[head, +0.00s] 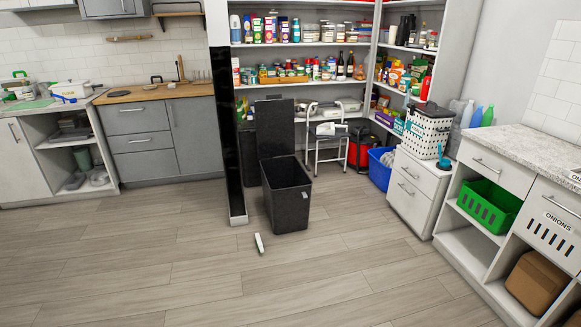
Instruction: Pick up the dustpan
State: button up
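I cannot make out a dustpan for certain. A small blue object (443,159) with a thin upright stem stands on the white drawer unit (412,202) at the right; it is too small to identify. My gripper is not in view.
An open black bin (288,200) with its lid up stands before the pantry shelves (300,47). A step stool (329,146) and a blue tub (381,170) stand behind it. A counter with a green basket (489,205) lines the right.

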aim_at(321, 130)
jog(key=i+l+u, duration=0.15)
jog(key=i, duration=0.3)
jog(key=i+l+u, duration=0.1)
jog(key=i, duration=0.3)
jog(key=i+l+u, duration=0.15)
jog(key=i+l, duration=0.2)
jog(key=i+z, duration=0.15)
jog(key=i, duration=0.5)
jog(key=i+j+z, duration=0.15)
jog(key=i, duration=0.55)
jog(key=i+j+z, duration=0.15)
jog(key=i, duration=0.5)
jog(key=i+z, duration=0.35)
jog(key=i, duration=1.85)
jog(key=i+j+u, duration=0.25)
jog(key=i, duration=0.75)
jog(key=i+l+u, duration=0.1)
jog(key=i+u, duration=0.15)
jog(key=i, duration=0.7)
jog(key=i+j, duration=0.25)
jog(key=i, duration=0.2)
jog(key=l+z, duration=0.05)
